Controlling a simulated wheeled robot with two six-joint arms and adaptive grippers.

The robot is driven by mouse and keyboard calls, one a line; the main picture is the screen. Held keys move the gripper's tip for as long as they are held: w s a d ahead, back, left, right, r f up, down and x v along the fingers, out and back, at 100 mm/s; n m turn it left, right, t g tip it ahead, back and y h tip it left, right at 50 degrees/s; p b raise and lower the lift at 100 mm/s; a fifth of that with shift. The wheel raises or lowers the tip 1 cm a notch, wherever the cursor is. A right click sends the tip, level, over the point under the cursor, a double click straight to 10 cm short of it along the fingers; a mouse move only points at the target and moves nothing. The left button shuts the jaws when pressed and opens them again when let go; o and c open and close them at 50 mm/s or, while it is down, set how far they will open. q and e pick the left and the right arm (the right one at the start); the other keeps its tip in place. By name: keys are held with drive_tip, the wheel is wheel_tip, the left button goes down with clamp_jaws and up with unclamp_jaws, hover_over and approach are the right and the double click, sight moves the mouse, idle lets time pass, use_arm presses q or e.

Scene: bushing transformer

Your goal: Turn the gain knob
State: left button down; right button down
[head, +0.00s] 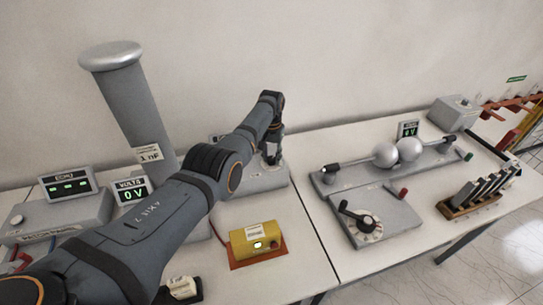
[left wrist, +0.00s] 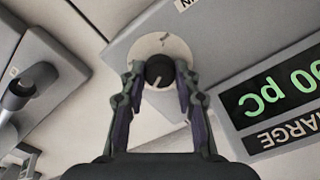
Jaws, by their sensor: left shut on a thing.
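The gain knob (left wrist: 160,68) is a small dark round knob with a white pointer line. It sits on a pale round dial (left wrist: 158,44) on a grey instrument box (left wrist: 215,30). In the left wrist view, my left gripper (left wrist: 160,78) is shut on the knob, one finger on each side. In the head view, my left arm reaches over the table and my left gripper (head: 272,156) points down at the grey box (head: 258,182). The knob is hidden there by the gripper. My right gripper is not in view.
A green charge display (left wrist: 275,95) stands beside the dial, upside down in the wrist view. A tall grey cylinder (head: 130,100) and a yellow box (head: 257,242) stand near my left arm. A sphere-gap unit (head: 385,170) is on the right table.

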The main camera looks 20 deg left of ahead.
sight(272, 158)
use_arm(q)
drive_tip(key=shift+m, duration=1.6)
drive_tip(key=c, duration=1)
unclamp_jaws()
drive_tip(key=shift+r, duration=0.15)
wheel_tip(272, 158, up, 12)
drive_tip(key=shift+f, duration=0.1)
